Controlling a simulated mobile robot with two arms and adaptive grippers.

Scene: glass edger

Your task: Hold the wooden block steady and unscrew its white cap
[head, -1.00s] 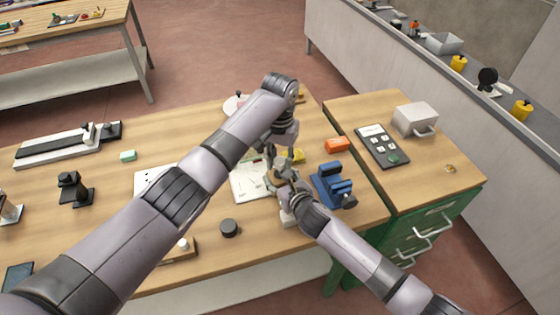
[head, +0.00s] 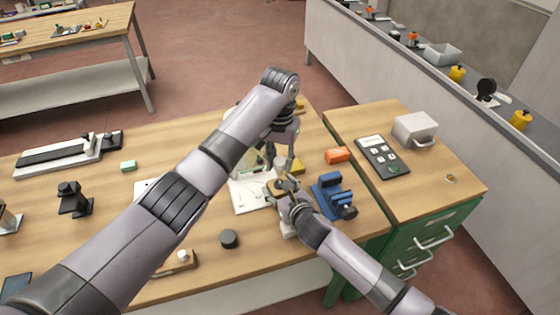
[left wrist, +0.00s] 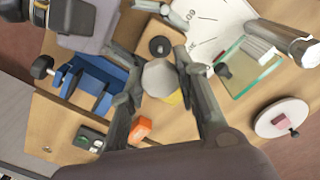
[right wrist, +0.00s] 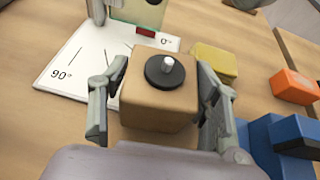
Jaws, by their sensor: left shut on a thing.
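The wooden block (right wrist: 150,108) is upright on the table between the fingers of my right gripper (right wrist: 162,85), which appear to touch its sides. A black disc (right wrist: 157,80) with a small white stub at its middle is on the block's top. The block also shows in the left wrist view (left wrist: 146,47). My left gripper (left wrist: 160,80) is shut on the white cap (left wrist: 160,77), a pale hexagonal piece. The cap is apart from the block. In the head view my left gripper (head: 281,160) is above and behind my right gripper (head: 284,186).
A white angle sheet (right wrist: 75,65) and an upright glass plate (right wrist: 137,10) are close behind the block. A yellow piece (right wrist: 214,60), an orange box (head: 337,155) and a blue vise (head: 330,195) stand to the right. A dark round puck (head: 229,239) lies in front.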

